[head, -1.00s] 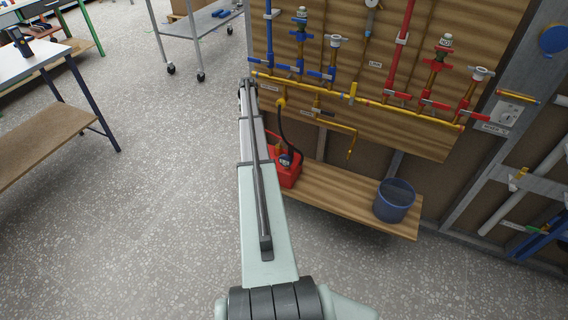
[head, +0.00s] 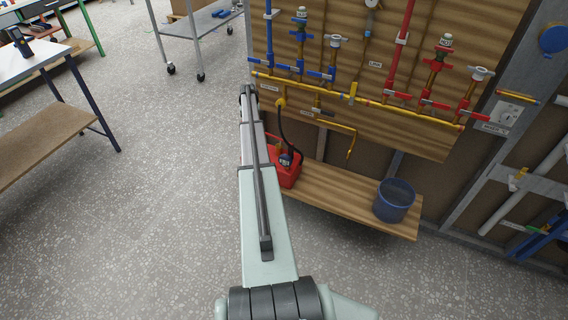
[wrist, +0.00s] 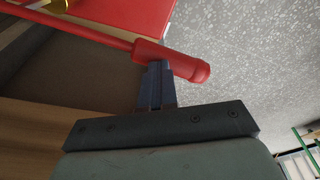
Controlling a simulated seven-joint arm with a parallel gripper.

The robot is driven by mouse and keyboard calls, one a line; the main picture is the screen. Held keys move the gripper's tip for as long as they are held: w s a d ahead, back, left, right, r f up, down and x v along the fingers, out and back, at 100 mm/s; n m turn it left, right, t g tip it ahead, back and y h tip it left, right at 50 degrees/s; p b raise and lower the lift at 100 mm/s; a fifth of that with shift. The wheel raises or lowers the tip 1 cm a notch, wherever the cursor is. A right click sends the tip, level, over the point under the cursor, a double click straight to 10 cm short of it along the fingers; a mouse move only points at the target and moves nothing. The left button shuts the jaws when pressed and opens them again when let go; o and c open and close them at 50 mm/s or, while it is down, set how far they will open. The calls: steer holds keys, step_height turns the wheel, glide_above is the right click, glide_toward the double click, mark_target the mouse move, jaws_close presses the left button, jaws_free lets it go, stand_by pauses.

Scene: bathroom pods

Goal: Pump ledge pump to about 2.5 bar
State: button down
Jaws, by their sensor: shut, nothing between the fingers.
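The red ledge pump (head: 288,176) stands on the wooden ledge, partly hidden behind my arm in the head view. Its small dark gauge (head: 285,160) is too small to read. A black hose runs from it up to a yellow fitting on the panel. In the wrist view the pump's red body (wrist: 128,12) is at the top and its red lever (wrist: 172,60) crosses with its thick grip end at the middle. My gripper (wrist: 158,72) is shut and empty, its fingertips at the lever grip; I cannot tell whether they touch. The head view hides my fingers behind my arm.
A blue bucket (head: 394,202) stands on the right of the ledge (head: 340,195). Above is a plywood panel with blue, red and yellow pipes and valves (head: 350,92). A workbench (head: 40,130) is at the left, with open floor between.

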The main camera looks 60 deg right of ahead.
steer(key=d+v, duration=0.1)
steer(key=v, duration=0.6)
steer(key=shift+w+d+r, duration=0.15)
steer(key=shift+w+r, duration=0.3)
steer(key=x, duration=0.3)
steer(key=a+x, duration=0.1)
steer(key=x, duration=0.1)
steer(key=shift+s+f, duration=0.3)
steer(key=shift+f, duration=0.1)
steer(key=shift+w+d+v, duration=0.1)
steer(key=shift+d+v, duration=0.05)
steer(key=shift+v, duration=0.8)
steer(key=shift+w+d+v, duration=0.1)
steer(key=shift+d+v, duration=0.1)
steer(key=shift+v, duration=0.75)
steer(key=shift+w+d+v, duration=0.1)
steer(key=shift+d+v, duration=0.05)
steer(key=shift+v, duration=0.8)
steer(key=shift+r, duration=0.15)
